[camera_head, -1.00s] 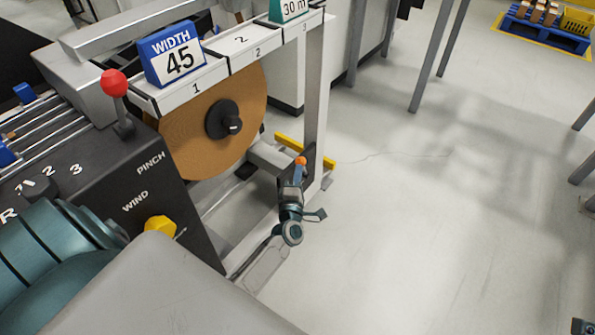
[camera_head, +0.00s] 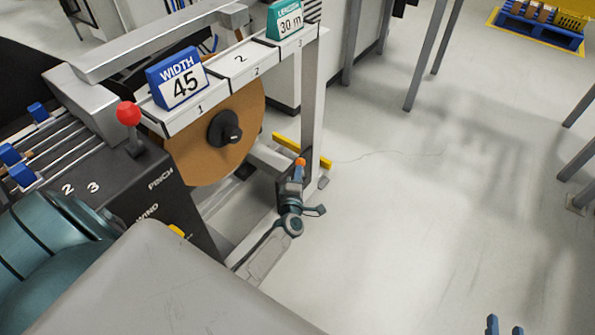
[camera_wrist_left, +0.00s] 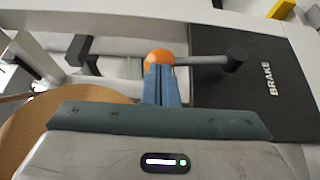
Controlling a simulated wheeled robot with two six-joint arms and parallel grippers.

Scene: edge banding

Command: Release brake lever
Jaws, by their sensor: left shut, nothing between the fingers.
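The brake lever is a grey rod with an orange ball knob (camera_wrist_left: 158,57). It runs sideways from a dark pivot on a black plate (camera_wrist_left: 285,110) marked BRAKE. My left gripper (camera_wrist_left: 161,82) has its blue fingers shut and empty, right up at the knob and overlapping its lower part in the left wrist view; I cannot tell whether they touch. In the head view the orange knob (camera_head: 300,161) shows just above my left gripper (camera_head: 294,176), beside the rack's front post. My right gripper (camera_head: 505,327) shows only its two blue fingertips, apart, at the bottom edge.
A brown banding roll (camera_head: 222,140) hangs under the shelf with the blue WIDTH 45 sign (camera_head: 180,80) and the teal LENGTH 30 m sign (camera_head: 285,20). The dark control panel (camera_head: 165,205) with a red-knobbed lever (camera_head: 129,114) stands at left.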

